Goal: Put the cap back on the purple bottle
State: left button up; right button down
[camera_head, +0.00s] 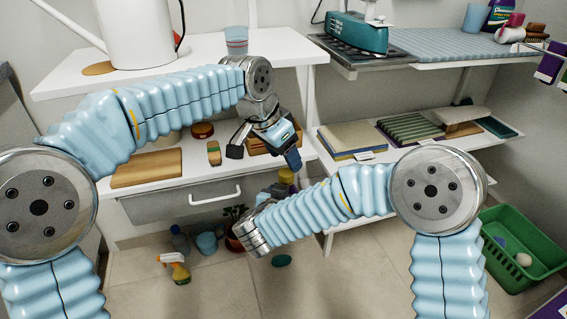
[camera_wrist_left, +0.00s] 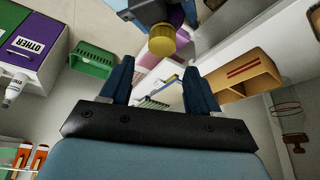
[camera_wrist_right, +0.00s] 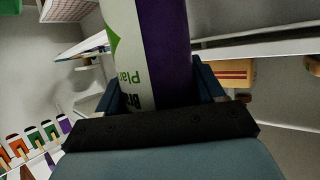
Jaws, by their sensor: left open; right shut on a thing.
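The purple bottle (camera_wrist_right: 165,50), with a white label, stands between the fingers of my right gripper (camera_wrist_right: 157,85), which is shut on it. A small purple part of the bottle shows in the head view (camera_head: 283,188), behind my right wrist. The yellow cap (camera_wrist_left: 162,40) is at the bottle's mouth end; it also shows in the head view (camera_head: 286,175). I cannot tell whether the cap is fully seated. My left gripper (camera_head: 264,154) is open and empty above the cap. In the left wrist view, its fingers (camera_wrist_left: 160,82) are apart from the cap.
A white shelf edge (camera_head: 220,185) with a grey drawer lies close behind my grippers. A wooden box (camera_head: 262,142) and a brush (camera_head: 213,153) sit on that shelf. Spray bottle (camera_head: 175,268) and plant pot (camera_head: 233,243) stand on the floor. A green basket (camera_head: 525,240) is at right.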

aim_at(286, 172)
pick_arm(q)
jog(key=shift+r, duration=0.15)
jog(key=shift+c, duration=0.3)
jog(key=n, duration=0.3)
jog(key=shift+w+a+f+n+g, duration=0.3)
jog(key=shift+w, duration=0.1)
jog(key=n, duration=0.4)
jog(key=w+n+y, duration=0.1)
jog(key=n, duration=0.1)
jog(key=shift+a+f+g, duration=0.2)
jog(key=shift+a+g, duration=0.15)
jog(key=shift+g, duration=0.05)
jog(key=r+n, duration=0.1)
jog(key=n, duration=0.6)
jog(key=r+n+g+y, duration=0.1)
jog(key=n, duration=0.7)
jog(key=d+r+n+y, duration=0.1)
jog(key=n, duration=0.7)
jog(key=shift+s+r+g, duration=0.3)
jog(key=n, duration=0.2)
jog(key=d+r+n, duration=0.1)
jog(key=shift+s+y, duration=0.3)
jog(key=shift+s, duration=0.05)
jog(key=shift+f, duration=0.1)
jog(key=shift+f, duration=3.9)
